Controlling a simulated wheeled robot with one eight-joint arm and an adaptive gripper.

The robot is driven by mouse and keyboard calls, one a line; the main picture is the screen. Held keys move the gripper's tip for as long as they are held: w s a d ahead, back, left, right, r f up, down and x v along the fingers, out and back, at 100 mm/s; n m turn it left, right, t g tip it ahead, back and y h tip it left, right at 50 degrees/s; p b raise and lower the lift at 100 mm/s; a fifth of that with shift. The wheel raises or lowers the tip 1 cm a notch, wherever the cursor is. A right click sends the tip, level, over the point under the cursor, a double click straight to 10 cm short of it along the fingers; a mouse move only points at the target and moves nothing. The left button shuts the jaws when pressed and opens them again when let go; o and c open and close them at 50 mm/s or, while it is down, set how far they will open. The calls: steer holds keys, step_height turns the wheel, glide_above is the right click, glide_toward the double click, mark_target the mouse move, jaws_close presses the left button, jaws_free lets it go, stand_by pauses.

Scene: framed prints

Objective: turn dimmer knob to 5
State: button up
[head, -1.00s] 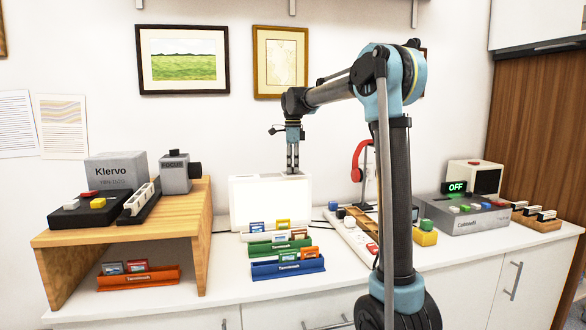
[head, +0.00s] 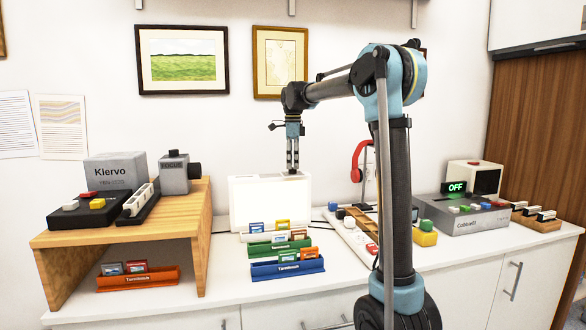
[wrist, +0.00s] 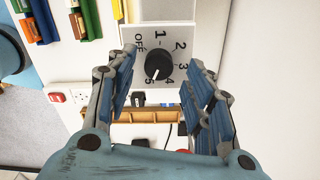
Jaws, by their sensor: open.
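The black dimmer knob (wrist: 158,66) sits on a pale square dial plate (wrist: 183,33) in the wrist view. The plate is marked OFF and 1 to 5. A pale mark on the knob's lower left edge appears to face the 5. My gripper (wrist: 160,68) is open, with its blue-grey fingers apart on either side of the knob in that view. I cannot tell whether they touch it. In the head view my gripper (head: 292,163) points down by the top of the bright white box (head: 245,205). The knob cannot be made out there.
Green (head: 275,247) and blue (head: 288,269) card racks stand in front of the white box. A wooden shelf (head: 180,220) with devices stands left. A red handset (head: 358,160) and a grey box (head: 470,225) reading OFF are to the right.

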step_height(320, 180, up, 10)
stand_by(0.4)
